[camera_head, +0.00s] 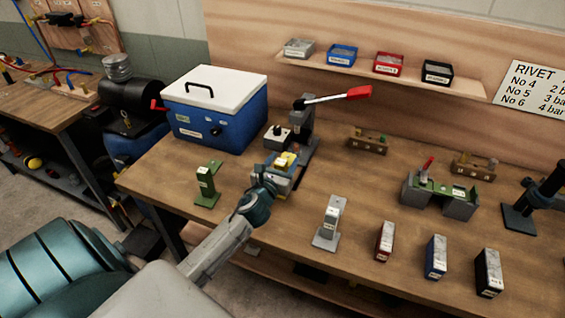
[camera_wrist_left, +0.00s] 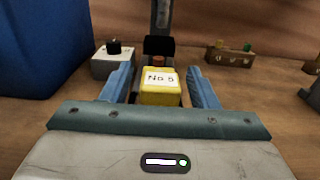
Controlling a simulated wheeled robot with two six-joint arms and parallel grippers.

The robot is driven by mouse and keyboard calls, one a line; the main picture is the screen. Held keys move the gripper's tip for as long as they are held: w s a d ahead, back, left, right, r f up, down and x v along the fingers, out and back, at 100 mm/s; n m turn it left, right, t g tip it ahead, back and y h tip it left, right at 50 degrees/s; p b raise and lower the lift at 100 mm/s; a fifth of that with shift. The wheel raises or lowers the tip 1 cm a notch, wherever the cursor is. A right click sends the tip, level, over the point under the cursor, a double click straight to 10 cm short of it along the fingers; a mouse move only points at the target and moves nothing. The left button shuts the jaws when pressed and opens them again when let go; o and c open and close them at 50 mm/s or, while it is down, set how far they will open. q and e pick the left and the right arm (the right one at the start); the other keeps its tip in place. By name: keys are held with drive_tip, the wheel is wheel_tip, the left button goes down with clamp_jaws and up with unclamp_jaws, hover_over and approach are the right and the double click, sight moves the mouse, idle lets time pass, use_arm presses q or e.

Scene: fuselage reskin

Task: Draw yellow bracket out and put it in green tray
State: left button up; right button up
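The yellow bracket (camera_head: 285,160) sits at the foot of a lever press (camera_head: 303,125) with a red handle. In the left wrist view the bracket (camera_wrist_left: 160,95) carries a white "No 5" label. My left gripper (camera_wrist_left: 160,85) is open, with one finger on each side of the bracket and a visible gap to both sides. In the head view my left gripper (camera_head: 276,178) reaches in at the press from the front. The bracket's lower part is hidden. My right gripper is not in view.
A blue cooler (camera_head: 215,110) stands left of the press. A green upright piece (camera_head: 206,186) stands left of my gripper. Grey (camera_head: 328,222), red (camera_head: 384,241), blue (camera_head: 435,257) and black (camera_head: 488,272) pieces line the front edge. Small trays sit on the wall shelf (camera_head: 400,78).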

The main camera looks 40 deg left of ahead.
use_arm(q)
drive_tip(key=shift+s+d+f, duration=0.1)
drive_tip(key=shift+s+f, duration=0.05)
drive_tip(key=shift+s, duration=0.4)
drive_tip(key=b+v, duration=0.3)
drive_tip(key=v, duration=0.5)
drive_tip(key=shift+s+d, duration=0.1)
drive_tip(key=shift+s, duration=0.3)
drive_tip(key=shift+s+d, duration=0.1)
drive_tip(key=shift+s, duration=0.35)
